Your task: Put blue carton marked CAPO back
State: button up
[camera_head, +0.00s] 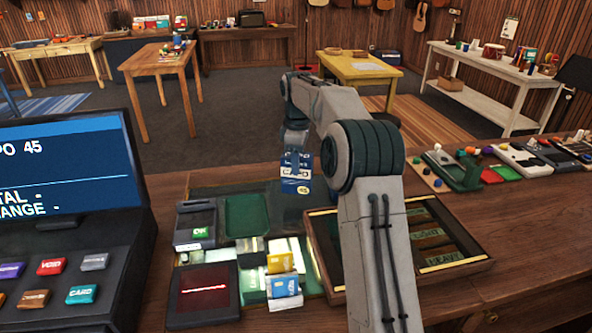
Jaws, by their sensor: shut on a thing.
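The blue carton (297,166), with white markings and a yellow 45 tag at its lower part, hangs upright below my gripper (295,150) near the middle of the picture. The small print on it is too blurred to read in full. My gripper is shut on the top of the carton, and my arm partly hides the area to its right. The carton appears above the far part of the counter (165,255), behind the green tray; its exact height cannot be told.
A register (70,190) showing "PO 45" stands at left. Near it are a card terminal (196,225), a green tray (247,215), a red-lit scanner pad (203,293) and yellow and blue cartons (283,275). A wooden divided tray (455,262) lies right. Tables and a white shelf (490,75) stand beyond.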

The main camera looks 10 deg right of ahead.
jog(key=shift+w+a+f, duration=0.1)
jog(key=shift+f, duration=2.05)
jog(key=shift+f, duration=0.15)
jog(key=o, duration=1)
jog(key=shift+o, duration=0.2)
